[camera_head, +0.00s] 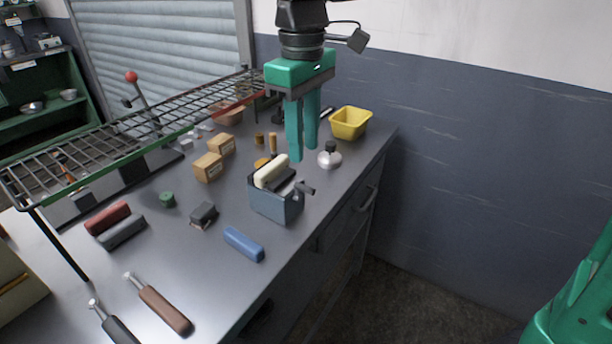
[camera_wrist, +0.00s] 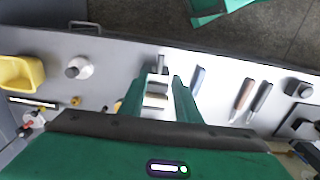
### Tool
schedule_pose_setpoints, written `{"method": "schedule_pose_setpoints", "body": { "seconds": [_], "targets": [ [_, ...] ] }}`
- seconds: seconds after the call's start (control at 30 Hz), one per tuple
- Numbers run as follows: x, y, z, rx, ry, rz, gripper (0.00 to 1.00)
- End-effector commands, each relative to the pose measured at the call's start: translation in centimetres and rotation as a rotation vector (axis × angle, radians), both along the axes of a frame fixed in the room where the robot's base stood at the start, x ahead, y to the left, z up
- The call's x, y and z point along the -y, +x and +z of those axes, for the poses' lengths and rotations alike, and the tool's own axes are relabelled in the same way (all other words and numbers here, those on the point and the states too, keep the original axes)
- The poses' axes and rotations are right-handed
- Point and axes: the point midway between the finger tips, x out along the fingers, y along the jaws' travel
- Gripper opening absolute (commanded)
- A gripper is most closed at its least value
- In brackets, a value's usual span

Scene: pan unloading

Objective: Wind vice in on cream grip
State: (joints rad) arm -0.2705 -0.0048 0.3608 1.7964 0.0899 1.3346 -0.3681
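The blue-grey vice (camera_head: 272,205) stands on the metal bench, with a dark jaw block on top and a small handle (camera_head: 306,188) on its right side. The cream grip (camera_head: 270,171) lies lengthwise in the top of the vice, beside the dark jaw; I cannot tell whether the jaw touches it. My gripper (camera_head: 303,153) points down, open and empty, above and behind the vice. In the wrist view, the vice (camera_wrist: 157,88) shows between my open fingers (camera_wrist: 156,80), which partly hide its surroundings.
A round silver flask (camera_head: 329,158) and a yellow bin (camera_head: 350,123) stand to the right. A blue bar (camera_head: 244,244) lies in front of the vice. Cardboard boxes (camera_head: 208,168) and a wire rack (camera_head: 130,125) are to the left. Brown-handled tool (camera_head: 164,311) lies near the front.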

Motion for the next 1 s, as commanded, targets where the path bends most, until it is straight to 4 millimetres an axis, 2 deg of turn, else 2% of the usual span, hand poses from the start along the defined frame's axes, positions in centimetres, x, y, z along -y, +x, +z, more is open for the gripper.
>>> {"method": "schedule_pose_setpoints", "body": {
  "seconds": [0.2, 0.43, 0.63, 0.9, 0.93, 1.0],
  "targets": [
    [0.2, -0.1, -4.1, -0.003, -0.003, -0.001, 0.3],
    [0.2, 0.0, -7.3, -0.002, -0.001, -0.002, 0.3],
    [0.2, 0.1, -8.5, 0.0, 0.0, -0.003, 0.3],
    [0.2, 0.1, -8.7, 0.001, -0.001, -0.003, 0.3],
    [0.2, 0.1, -8.7, 0.001, -0.001, -0.003, 0.28],
    [0.2, 0.1, -8.6, 0.001, -0.001, -0.003, 0.11]
  ]
}}
